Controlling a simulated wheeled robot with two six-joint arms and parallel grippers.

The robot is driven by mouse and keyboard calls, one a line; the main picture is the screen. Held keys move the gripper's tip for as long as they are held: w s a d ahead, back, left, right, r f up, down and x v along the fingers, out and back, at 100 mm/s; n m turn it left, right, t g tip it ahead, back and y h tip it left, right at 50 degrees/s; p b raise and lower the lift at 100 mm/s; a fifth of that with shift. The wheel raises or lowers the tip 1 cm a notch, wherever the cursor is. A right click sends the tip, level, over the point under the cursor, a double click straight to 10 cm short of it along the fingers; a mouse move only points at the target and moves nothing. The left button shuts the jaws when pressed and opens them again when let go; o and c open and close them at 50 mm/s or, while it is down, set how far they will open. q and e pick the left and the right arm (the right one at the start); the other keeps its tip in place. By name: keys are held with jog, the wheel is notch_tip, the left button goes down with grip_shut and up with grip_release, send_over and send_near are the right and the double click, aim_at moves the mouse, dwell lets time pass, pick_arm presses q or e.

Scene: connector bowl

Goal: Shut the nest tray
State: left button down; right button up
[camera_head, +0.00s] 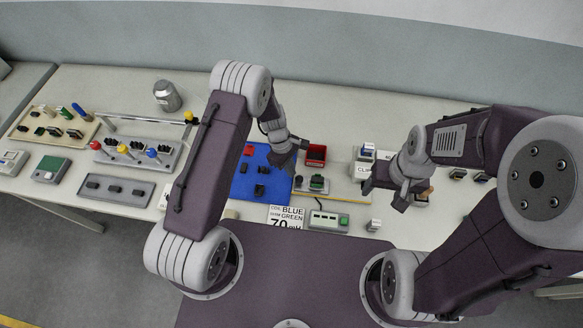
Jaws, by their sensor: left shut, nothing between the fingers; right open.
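I cannot tell for sure which part is the nest tray. A small grey fixture with a green part (317,184) sits right of the blue mat (243,184), in front of a red bin (316,153). My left gripper (290,159) is shut and empty over the mat's right edge, left of the red bin and apart from the fixture. My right gripper (386,196) is open, to the right of the fixture, near a white label card. Its arm hides part of the bench behind it.
A white box with a green button (328,221) and a printed sign (287,216) lie at the front edge. Left stand a lever panel (135,153), a wooden peg board (55,130) and a metal canister (167,96). The back middle of the bench is clear.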

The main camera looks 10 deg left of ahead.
pick_arm(q)
jog(key=shift+s+d, duration=0.1)
jog(key=shift+d, duration=0.1)
jog(key=d+b, duration=0.1)
jog(key=d, duration=1.3)
jog(key=shift+f, duration=0.1)
jog(key=shift+d, duration=0.3)
jog(key=shift+a, duration=0.1)
